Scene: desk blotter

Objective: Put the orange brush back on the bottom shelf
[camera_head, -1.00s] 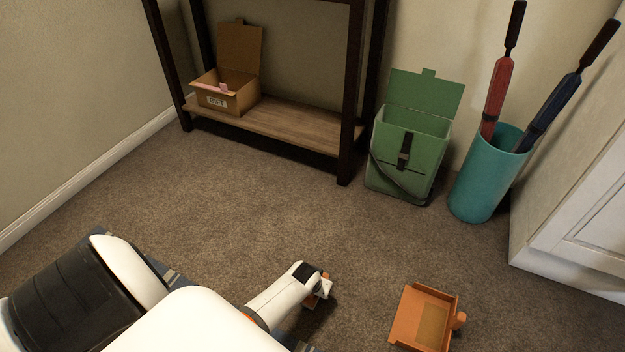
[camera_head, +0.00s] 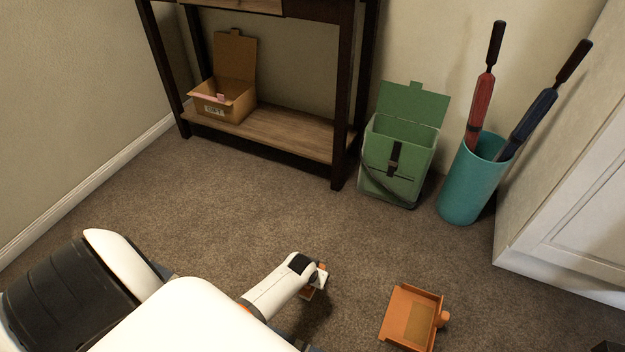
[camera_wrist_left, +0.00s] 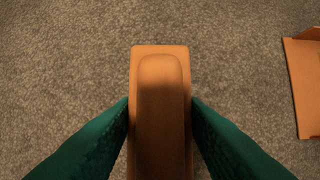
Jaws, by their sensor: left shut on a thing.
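The orange brush (camera_wrist_left: 160,75) fills the middle of the left wrist view, with the two green fingers of my left gripper (camera_wrist_left: 160,125) against its sides. In the head view my left gripper (camera_head: 318,280) is low over the carpet, and only small orange parts of the brush (camera_head: 308,294) show around it. I cannot tell how far the brush is above the carpet. The bottom shelf (camera_head: 290,132) is a wooden board low in the dark-framed stand, beyond the gripper. My right gripper is not in view.
An orange dustpan (camera_head: 402,312) lies on the carpet right of my left gripper. A cardboard box (camera_head: 236,106) stands at the shelf's left end; its right part is bare. A green bin (camera_head: 388,170) and a teal holder (camera_head: 467,187) with umbrellas stand right of the stand. Carpet before the shelf is clear.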

